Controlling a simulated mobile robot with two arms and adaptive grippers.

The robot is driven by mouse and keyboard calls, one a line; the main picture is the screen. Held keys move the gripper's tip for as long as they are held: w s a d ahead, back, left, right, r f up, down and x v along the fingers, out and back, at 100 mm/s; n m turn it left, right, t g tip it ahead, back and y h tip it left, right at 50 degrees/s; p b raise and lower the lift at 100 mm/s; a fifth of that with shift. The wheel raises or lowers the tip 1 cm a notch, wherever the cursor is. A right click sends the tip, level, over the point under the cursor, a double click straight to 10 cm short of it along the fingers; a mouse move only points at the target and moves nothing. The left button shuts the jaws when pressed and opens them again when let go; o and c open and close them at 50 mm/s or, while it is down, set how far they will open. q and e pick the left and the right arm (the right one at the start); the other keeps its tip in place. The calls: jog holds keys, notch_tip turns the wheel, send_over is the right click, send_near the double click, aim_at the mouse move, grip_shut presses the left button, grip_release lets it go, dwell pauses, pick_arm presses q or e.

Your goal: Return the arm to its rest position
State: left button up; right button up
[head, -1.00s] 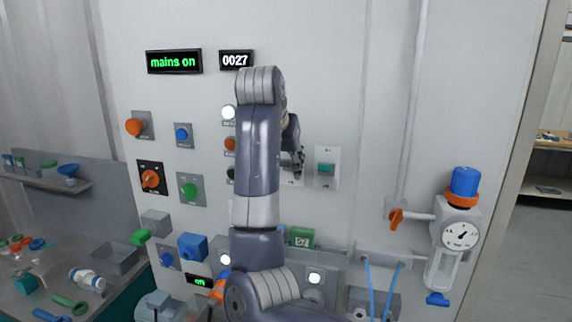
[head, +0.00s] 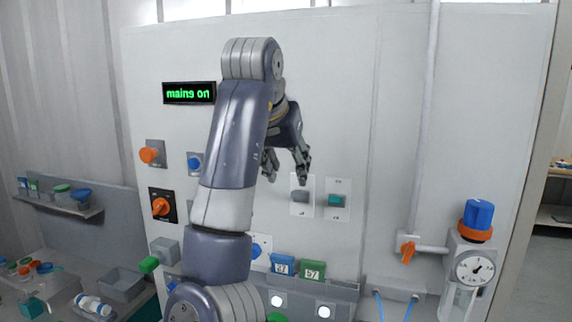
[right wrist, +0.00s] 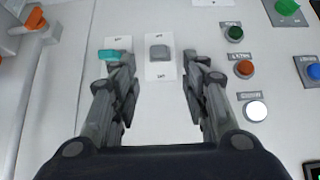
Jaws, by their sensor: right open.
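My right gripper (head: 287,168) is raised in front of the wall panel (head: 345,90), with its fingers apart and nothing between them. In the right wrist view the gripper (right wrist: 158,75) also shows open and empty. A grey rocker switch (head: 300,197) is just below and right of the fingertips in the head view; it shows between them in the right wrist view (right wrist: 159,53). A teal switch (head: 336,200) is to its right. I cannot see contact with either. My right arm hides part of the panel. My left gripper is not in view.
A lit display (head: 189,93), an orange knob (head: 151,155) and an orange rotary switch (head: 160,206) are on the panel's left. A gauge unit with a blue cap (head: 479,215) is at the right. A bench with a grey tray (head: 122,284) is at lower left.

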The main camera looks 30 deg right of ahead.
jog(key=shift+s+a+r, duration=0.15)
jog(key=shift+s+r, duration=0.05)
jog(key=shift+r, duration=0.15)
dwell(0.3)
